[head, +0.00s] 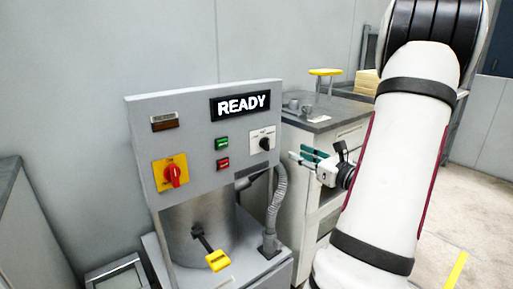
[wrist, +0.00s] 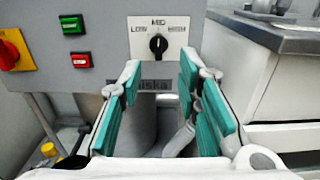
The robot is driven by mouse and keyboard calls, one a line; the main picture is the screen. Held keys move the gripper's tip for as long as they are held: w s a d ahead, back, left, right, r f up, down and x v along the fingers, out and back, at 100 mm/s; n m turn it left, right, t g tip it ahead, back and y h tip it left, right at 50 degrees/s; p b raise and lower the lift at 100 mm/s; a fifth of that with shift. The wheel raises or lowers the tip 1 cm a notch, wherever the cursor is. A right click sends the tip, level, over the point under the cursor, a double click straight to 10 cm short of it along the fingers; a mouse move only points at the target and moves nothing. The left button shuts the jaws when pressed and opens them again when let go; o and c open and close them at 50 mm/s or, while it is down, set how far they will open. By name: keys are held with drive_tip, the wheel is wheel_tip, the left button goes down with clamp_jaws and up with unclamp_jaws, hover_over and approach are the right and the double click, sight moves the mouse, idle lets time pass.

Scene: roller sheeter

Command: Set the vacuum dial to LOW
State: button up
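The vacuum dial (wrist: 158,44) is a black knob on a white plate marked LOW, MID and HIGH. Its pointer appears to stand upright, at MID. In the head view the dial (head: 264,143) is at the right side of the grey panel, below the READY display. My gripper (wrist: 158,80) is open and empty, with teal pads on both fingers. It is in front of the panel, with the dial seen between and slightly above the fingertips, apart from it. In the head view my gripper (head: 298,157) is to the right of the dial.
The panel (head: 205,180) also carries a green button (head: 222,143), a red button (head: 223,163) and a red-and-yellow rotary switch (head: 172,174). A grey hose (head: 277,205) runs below the dial. A counter with drawers (head: 325,125) stands behind at the right.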

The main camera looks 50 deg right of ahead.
sight(269, 139)
drive_tip(key=b+x, duration=0.2)
drive_tip(key=x, duration=1.1)
drive_tip(key=shift+w+a+r, duration=0.1)
drive_tip(key=shift+w, duration=0.15)
clamp_jaws()
